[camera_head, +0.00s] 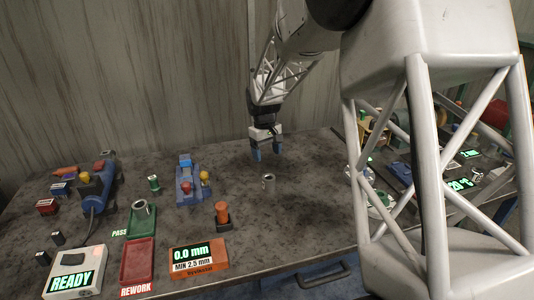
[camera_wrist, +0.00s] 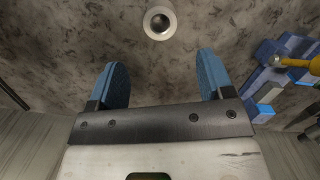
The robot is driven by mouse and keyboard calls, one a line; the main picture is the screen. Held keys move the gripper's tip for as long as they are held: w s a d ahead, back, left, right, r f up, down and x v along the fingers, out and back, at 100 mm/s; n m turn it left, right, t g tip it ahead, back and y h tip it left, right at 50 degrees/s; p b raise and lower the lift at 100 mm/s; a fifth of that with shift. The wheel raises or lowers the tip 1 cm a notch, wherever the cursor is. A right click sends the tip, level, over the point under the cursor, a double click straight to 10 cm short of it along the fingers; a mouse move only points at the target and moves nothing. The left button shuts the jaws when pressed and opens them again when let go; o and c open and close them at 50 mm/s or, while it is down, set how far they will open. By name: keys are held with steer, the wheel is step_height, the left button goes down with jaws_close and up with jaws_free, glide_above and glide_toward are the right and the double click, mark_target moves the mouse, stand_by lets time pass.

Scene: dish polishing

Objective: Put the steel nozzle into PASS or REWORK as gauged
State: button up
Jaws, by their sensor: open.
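A steel nozzle (camera_head: 268,183), a short grey cylinder with a dark bore, stands upright on the bare table. The wrist view shows it from above (camera_wrist: 160,23), just beyond and between my fingertips. My gripper (camera_head: 265,156) is open and empty above the table, behind the nozzle and apart from it. Its two blue fingers (camera_wrist: 163,62) are spread wide. The green PASS tray (camera_head: 133,228) holds a second, similar grey cylinder (camera_head: 141,207). The red REWORK tray (camera_head: 138,262) in front of it looks empty. The orange gauge (camera_head: 200,270) reads 0.0 mm, MIN 2.5 mm.
A grey box (camera_head: 75,284) reads READY at front left. A blue fixture with knobs (camera_head: 190,186) stands left of the nozzle. An orange-topped part (camera_head: 222,213) stands behind the gauge. A blue machine (camera_head: 98,190) is farther left. Table around the nozzle is clear.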

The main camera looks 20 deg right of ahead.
stand_by(0.3)
steer(key=s+a+r+m+t, duration=0.15)
steer(key=s+r, duration=0.35)
steer(key=s, duration=0.5)
steer(key=s+a+r+t, duration=0.1)
steer(key=s+a+r, duration=0.1)
steer(key=s+r, duration=0.6)
steer(key=s+a+f+m, duration=0.1)
steer(key=s, duration=1.1)
steer(key=s+f+m+t, duration=0.1)
steer(key=s, duration=1.1)
steer(key=shift+s+a+f, duration=0.25)
steer(key=shift+s+a, duration=0.05)
steer(key=shift+a, duration=0.1)
steer(key=shift+o, duration=0.2)
steer(key=shift+w+t, duration=0.1)
steer(key=shift+t, duration=0.15)
